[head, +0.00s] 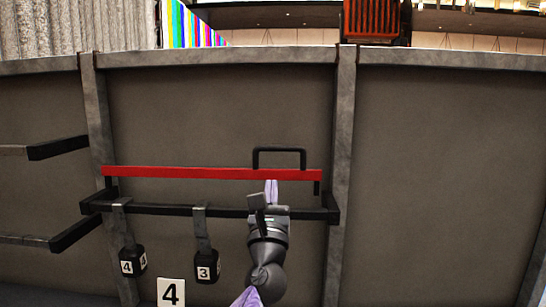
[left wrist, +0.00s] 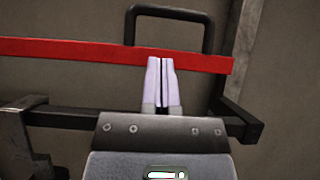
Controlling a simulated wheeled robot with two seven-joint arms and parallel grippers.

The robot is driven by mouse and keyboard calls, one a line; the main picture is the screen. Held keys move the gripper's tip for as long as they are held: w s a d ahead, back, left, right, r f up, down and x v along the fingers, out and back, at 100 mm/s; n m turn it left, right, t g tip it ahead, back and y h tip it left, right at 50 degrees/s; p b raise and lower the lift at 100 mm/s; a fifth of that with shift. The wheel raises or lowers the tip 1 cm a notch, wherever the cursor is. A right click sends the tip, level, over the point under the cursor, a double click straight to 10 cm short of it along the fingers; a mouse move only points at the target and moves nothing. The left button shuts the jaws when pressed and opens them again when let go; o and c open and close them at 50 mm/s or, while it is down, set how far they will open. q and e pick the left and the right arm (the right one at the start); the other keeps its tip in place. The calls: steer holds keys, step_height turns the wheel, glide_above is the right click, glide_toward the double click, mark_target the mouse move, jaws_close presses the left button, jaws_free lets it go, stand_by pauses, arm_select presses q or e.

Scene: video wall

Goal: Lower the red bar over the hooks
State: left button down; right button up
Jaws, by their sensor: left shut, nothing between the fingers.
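The red bar (head: 211,173) runs level across the wall panel, above a black rail (head: 165,209), with a gap between them. A black handle (head: 279,150) rises from the bar's right part. Grey hooks (head: 201,212) sit over the rail. My left gripper (head: 271,189) is shut and empty in front of the bar, below the handle. In the left wrist view its fingertips (left wrist: 160,72) overlap the red bar (left wrist: 70,48) below the handle (left wrist: 168,12); I cannot tell whether they touch it. My right gripper is not in view.
Black blocks marked 4 (head: 132,261) and 3 (head: 207,266) hang from the hooks. A white sign 4 (head: 171,292) is below. Grey posts (head: 343,180) flank the panel. Two black-ended arms (head: 58,148) jut in at left. The right panel is bare.

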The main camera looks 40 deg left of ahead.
arm_select(q)
steer(key=b+x, duration=0.1)
steer(key=x, duration=0.6)
steer(key=shift+w+a+r, duration=0.2)
steer(key=shift+w+a, duration=0.05)
steer(key=shift+w+a+r, duration=0.3)
steer(key=shift+r, duration=0.1)
arm_select(e)
steer(key=shift+s+d+f, duration=0.2)
steer(key=shift+d+f, duration=0.3)
steer(key=shift+f, duration=0.1)
steer(key=shift+a+f, duration=0.1)
arm_select(q)
steer(key=shift+s+d+b, duration=0.2)
steer(key=shift+b, duration=0.55)
arm_select(e)
steer(key=shift+s+a+f, duration=0.1)
steer(key=shift+s+f, duration=0.1)
steer(key=shift+f, duration=0.3)
